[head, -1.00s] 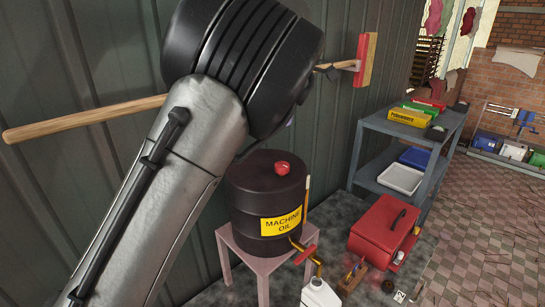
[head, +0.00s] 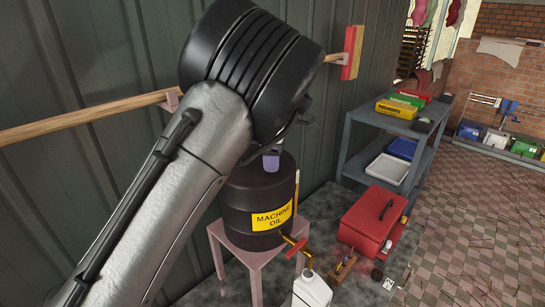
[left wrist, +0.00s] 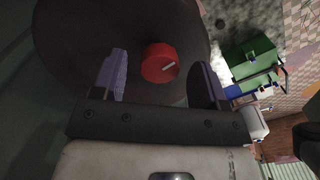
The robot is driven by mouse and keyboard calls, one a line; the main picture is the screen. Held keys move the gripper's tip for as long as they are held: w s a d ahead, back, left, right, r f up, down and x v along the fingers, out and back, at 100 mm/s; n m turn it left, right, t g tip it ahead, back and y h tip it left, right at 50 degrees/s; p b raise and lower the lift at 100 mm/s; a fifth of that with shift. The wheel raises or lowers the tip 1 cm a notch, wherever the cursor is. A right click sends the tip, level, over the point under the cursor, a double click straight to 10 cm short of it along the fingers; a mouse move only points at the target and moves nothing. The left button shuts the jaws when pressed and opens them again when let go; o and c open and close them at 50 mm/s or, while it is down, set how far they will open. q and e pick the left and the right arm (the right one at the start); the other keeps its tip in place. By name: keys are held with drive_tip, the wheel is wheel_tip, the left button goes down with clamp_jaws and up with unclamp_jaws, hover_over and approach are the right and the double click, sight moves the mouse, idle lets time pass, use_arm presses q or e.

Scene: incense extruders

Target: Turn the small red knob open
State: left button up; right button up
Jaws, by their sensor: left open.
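The small red knob (left wrist: 160,63), with a pale mark on it, sits on the dark top of the oil drum (left wrist: 80,40) in the left wrist view. My left gripper (left wrist: 161,78) is open, with its purple fingers on either side of the knob and visible gaps between. In the head view a purple finger of my left gripper (head: 271,161) is over the top of the machine oil drum (head: 250,200), and the knob is hidden there. My right gripper is not in view.
The drum stands on a pink stool (head: 258,258). A tap with a red handle (head: 295,249) sticks out of the drum above a white jug (head: 312,290). A red box (head: 372,220) and a grey shelf (head: 358,148) stand to the right. A corrugated wall is behind.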

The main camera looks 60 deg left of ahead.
use_arm(q)
drive_tip(key=shift+f, duration=0.4)
drive_tip(key=shift+c, duration=0.5)
drive_tip(key=c, duration=0.8)
